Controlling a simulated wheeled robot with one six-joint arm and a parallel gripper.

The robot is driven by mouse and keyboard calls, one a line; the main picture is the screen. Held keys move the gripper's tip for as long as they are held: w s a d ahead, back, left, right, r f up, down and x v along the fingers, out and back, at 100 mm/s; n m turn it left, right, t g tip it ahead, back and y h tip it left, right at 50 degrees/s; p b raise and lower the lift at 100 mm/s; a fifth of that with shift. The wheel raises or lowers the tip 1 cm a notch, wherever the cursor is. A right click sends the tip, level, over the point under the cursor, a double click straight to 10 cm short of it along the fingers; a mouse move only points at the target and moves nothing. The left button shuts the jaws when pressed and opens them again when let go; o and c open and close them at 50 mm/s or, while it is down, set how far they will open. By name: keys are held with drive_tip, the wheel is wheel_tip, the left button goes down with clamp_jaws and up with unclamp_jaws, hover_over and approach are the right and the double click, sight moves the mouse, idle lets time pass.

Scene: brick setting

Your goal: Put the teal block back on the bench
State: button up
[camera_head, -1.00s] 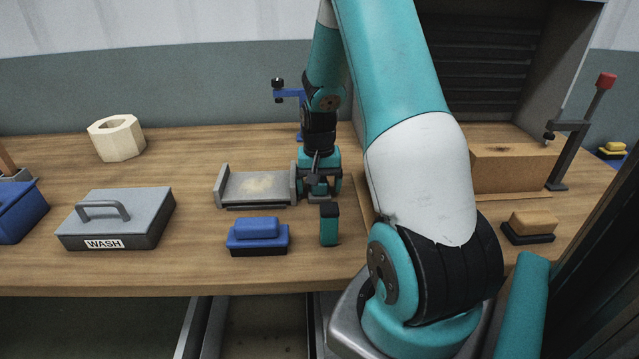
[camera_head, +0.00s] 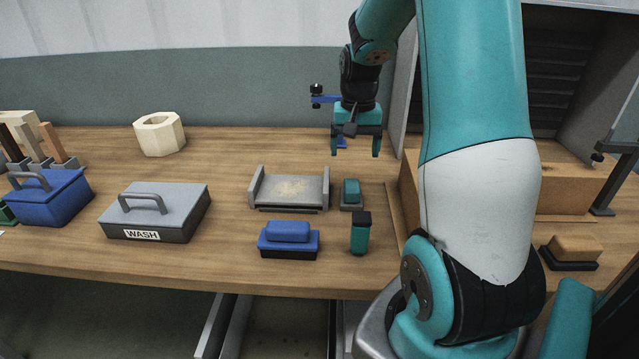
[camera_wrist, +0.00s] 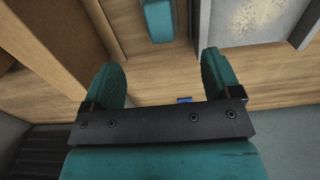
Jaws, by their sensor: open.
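A small teal block (camera_head: 351,190) sits on the bench (camera_head: 235,262) on a grey base, just right of the grey tray-like fixture (camera_head: 290,204). Its top also shows at the upper edge of the wrist view (camera_wrist: 157,18). An upright teal piece with a black top (camera_head: 360,236) stands in front of it; I cannot tell which one the task means. My gripper (camera_head: 357,152) is open and empty, fingers down, above the bench and behind the teal block. In the wrist view nothing is between the fingers (camera_wrist: 163,82).
A blue block on a black base (camera_head: 288,238) is in front of the fixture. A grey WASH box (camera_head: 158,208), a blue box (camera_head: 52,198) and a cream hex ring (camera_head: 159,134) are left. A wooden box (camera_head: 570,190) and tan block (camera_head: 575,247) are right.

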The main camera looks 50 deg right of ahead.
drive_tip(key=s+a+r+n+t+y, duration=0.1)
drive_tip(key=a+r+n, duration=0.25)
drive_tip(key=a, duration=0.85)
drive_tip(key=a+r+n+y, duration=0.15)
drive_tip(key=a+n, duration=0.35)
drive_tip(key=a, duration=0.7)
drive_tip(key=s+a+r+n+g+y, duration=0.1)
drive_tip(key=s+a+r+n, duration=0.1)
drive_tip(key=s+a+n, duration=0.6)
drive_tip(key=s+a, duration=0.6)
drive_tip(key=shift+r+y, duration=0.3)
drive_tip(key=shift+y, duration=0.05)
